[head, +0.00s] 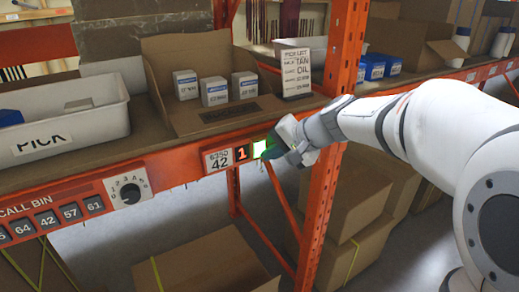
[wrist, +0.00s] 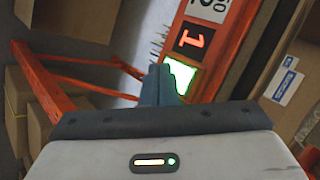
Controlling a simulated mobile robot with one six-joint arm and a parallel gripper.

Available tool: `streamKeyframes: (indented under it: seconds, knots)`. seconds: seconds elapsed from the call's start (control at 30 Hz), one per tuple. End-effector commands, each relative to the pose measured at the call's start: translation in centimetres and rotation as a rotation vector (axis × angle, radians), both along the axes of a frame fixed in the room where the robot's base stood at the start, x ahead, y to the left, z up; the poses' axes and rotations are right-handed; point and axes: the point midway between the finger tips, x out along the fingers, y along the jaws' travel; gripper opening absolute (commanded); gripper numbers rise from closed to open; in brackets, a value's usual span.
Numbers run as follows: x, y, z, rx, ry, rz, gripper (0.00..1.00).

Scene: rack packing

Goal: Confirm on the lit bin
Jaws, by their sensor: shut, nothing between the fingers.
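The lit button (head: 259,149) glows white with a green edge on the orange shelf beam. It also shows in the wrist view (wrist: 182,77), partly hidden by my fingers. Left of it are a dark display (head: 241,153) with an orange 1 and a white label (head: 217,160) reading 42. My gripper (head: 273,149) is shut and empty, with its fingertips at the button's right side. In the wrist view my closed fingers (wrist: 158,78) overlap the button's edge. I cannot tell whether they touch it.
Above the label, an open cardboard bin (head: 200,122) holds small white-and-blue boxes. A white PICK tote (head: 75,140) stands to its left. An orange rack post (head: 340,70) rises close to my arm. A dial (head: 130,192) and call-bin number tiles (head: 45,220) are on the beam's left.

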Motion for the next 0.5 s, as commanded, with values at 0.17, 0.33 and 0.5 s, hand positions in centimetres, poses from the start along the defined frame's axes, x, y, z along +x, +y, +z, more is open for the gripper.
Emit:
streamKeyframes:
  seconds: [0.17,0.33,0.5]
  knots:
    - [0.00,0.02,0.00,0.000,0.000,0.000,0.00]
    - [0.07,0.07,-0.02,0.000,-0.001,0.001,0.00]
    - [0.49,0.40,-0.08,0.000,0.000,0.001,0.00]
